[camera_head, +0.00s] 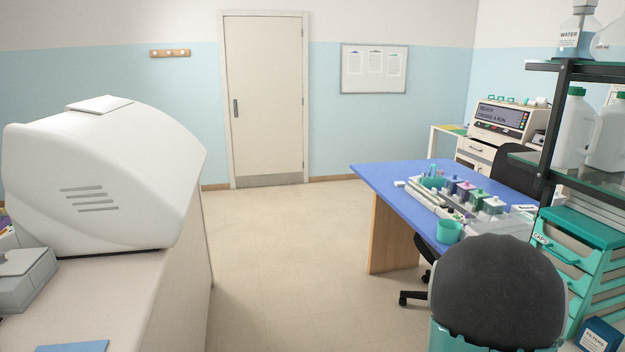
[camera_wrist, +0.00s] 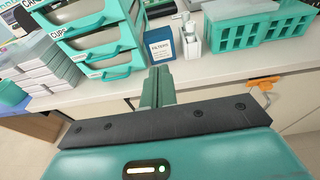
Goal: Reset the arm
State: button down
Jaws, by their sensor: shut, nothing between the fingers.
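My gripper (camera_wrist: 157,88) shows in the wrist view, its two green fingers together and empty. It points toward the front edge of a pale counter (camera_wrist: 110,89) and seems apart from everything on it. In the head view the gripper is not visible; a dark rounded part of my own body with teal below it fills the lower right.
Teal drawers (camera_wrist: 105,68), a blue filters box (camera_wrist: 158,45) and teal racks (camera_wrist: 240,32) stand on the counter. A blue-topped table (camera_head: 385,178) holds staining jars. Open floor (camera_head: 290,230) lies before the door (camera_head: 264,95).

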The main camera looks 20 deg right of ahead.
jog(key=w+a+r+m+t+y, duration=0.1)
jog(key=a+m+y, duration=0.4)
jog(key=a, duration=1.2)
jog(key=w+a+r+m+t+y, duration=0.1)
jog(key=a+r+m+t+y, duration=0.3)
jog(key=a, duration=1.3)
jog(key=w+a+r+m+t+y, duration=0.2)
jog(key=a+r+m+y, duration=0.3)
jog(key=a, duration=1.2)
jog(key=shift+m+t+y, duration=0.4)
jog(key=shift+m+y, duration=0.2)
jog(key=shift+m, duration=0.6)
